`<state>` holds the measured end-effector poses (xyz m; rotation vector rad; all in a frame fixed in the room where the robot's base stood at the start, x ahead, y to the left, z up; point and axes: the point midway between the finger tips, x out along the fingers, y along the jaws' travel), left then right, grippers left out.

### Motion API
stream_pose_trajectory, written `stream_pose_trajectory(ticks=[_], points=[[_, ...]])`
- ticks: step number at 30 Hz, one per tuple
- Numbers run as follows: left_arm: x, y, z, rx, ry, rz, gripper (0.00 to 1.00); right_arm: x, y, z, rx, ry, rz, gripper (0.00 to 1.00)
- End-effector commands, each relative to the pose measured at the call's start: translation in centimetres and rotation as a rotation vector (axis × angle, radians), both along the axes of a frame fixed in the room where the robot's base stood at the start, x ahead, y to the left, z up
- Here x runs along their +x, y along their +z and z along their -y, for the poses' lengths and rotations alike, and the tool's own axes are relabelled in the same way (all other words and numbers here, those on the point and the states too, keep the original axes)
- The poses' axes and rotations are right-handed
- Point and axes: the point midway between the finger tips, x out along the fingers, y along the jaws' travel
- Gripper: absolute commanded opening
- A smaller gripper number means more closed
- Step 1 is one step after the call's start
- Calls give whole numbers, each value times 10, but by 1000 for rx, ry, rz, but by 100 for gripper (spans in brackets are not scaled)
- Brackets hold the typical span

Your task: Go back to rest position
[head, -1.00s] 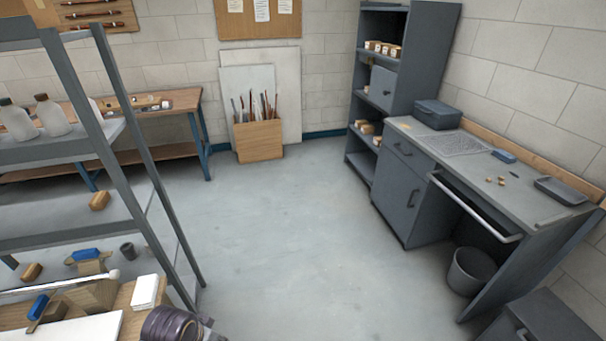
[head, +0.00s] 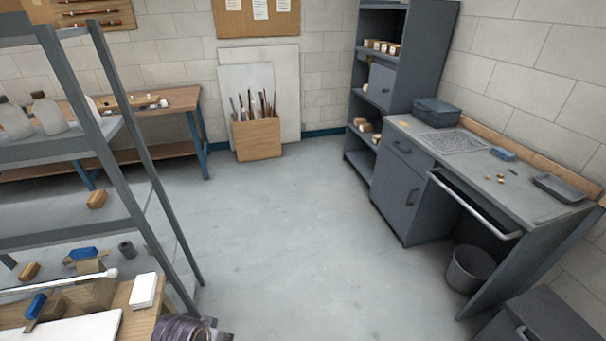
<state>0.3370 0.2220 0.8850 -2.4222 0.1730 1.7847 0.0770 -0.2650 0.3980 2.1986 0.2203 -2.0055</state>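Neither of my grippers is in the head view, so their state and anything they hold cannot be seen. The task names no object. The view takes in a plumbing booth with an open grey floor (head: 285,245) in the middle.
A grey metal shelf rack (head: 140,195) stands at left, and a wooden tabletop (head: 122,302) with loose items is at lower left. A dark rounded shape, unclear to me, is at the bottom edge. A grey desk (head: 405,195) with a bin (head: 468,268) below stands at right.

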Motion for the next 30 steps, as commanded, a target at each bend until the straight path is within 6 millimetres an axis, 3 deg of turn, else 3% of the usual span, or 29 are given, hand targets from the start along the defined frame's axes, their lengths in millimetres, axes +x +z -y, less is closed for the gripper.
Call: stream_pose_trajectory(ticks=[5,15,30], points=[[4,-36,0,3,-2,-13,39,1,-6,1,-1,0,0,40],[8,-135,-1,8,-8,-38,39,3,-19,11,-12,1,4,40],[-13,-278,-9,20,-15,-76,39,6,-38,16,-16,2,8,40]])
